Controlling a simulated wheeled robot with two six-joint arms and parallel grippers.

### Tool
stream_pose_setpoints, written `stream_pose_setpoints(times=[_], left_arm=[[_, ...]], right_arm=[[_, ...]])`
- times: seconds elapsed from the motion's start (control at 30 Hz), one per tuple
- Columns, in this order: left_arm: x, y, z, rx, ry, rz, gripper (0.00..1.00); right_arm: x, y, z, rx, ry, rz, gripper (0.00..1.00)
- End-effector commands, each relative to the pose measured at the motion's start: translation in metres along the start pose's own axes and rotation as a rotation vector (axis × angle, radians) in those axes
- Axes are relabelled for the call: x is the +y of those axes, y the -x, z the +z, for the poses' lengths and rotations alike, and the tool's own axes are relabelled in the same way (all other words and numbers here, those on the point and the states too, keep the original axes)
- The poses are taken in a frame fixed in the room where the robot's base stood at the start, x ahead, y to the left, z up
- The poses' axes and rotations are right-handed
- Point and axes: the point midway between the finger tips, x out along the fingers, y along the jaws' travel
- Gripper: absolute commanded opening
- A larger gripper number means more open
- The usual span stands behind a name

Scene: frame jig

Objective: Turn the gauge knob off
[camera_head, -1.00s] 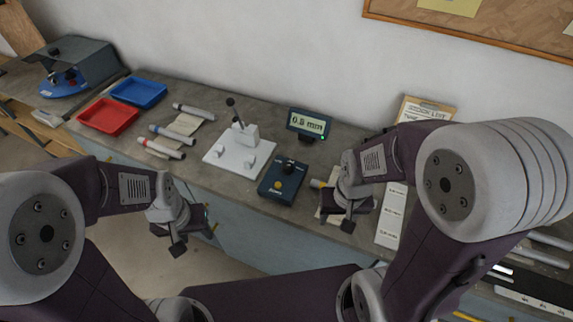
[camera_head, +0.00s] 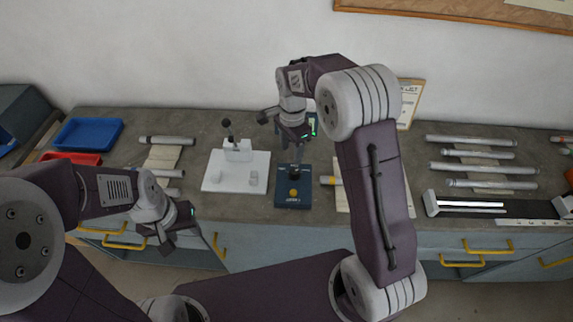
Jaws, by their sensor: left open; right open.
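My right gripper is open and hangs over the back of the box; whether a finger touches the knob I cannot tell. The gauge display (camera_head: 313,126) is mostly hidden behind my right arm, with only a green sliver showing. My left gripper (camera_head: 157,240) is open and empty, low in front of the bench edge.
A white plate fixture (camera_head: 222,182) with an upright lever stands just left of the box. Blue (camera_head: 88,135) and red (camera_head: 58,157) trays are at left. Papers and a marker lie right of the box; several tubes (camera_head: 480,166) lie further right.

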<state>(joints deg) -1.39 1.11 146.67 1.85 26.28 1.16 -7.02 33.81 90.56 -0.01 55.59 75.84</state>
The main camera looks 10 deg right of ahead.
Motion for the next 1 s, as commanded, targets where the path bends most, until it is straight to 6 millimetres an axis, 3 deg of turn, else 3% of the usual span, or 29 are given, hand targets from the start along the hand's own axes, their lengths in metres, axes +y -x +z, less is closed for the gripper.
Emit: stream_pose_setpoints(times=[0.17, 0.6, 0.93, 1.0], left_arm=[[0.0, 0.002, 0.0, 0.0, 0.0, 0.0, 0.46], [0.0, 0.017, -0.002, 0.0, 0.0, 0.0, 0.46], [0.001, 0.017, -0.002, 0.0, 0.0, 0.0, 0.46], [0.0, 0.017, -0.002, 0.0, 0.0, 0.0, 0.46]], right_arm=[[0.001, -0.005, 0.001, -0.001, 0.004, 0.005, 0.52], [0.001, -0.083, 0.002, -0.002, 0.005, 0.005, 0.52], [0.001, -0.091, 0.001, -0.001, 0.005, 0.001, 0.52], [0.001, -0.091, 0.001, -0.001, 0.005, 0.001, 0.35]])
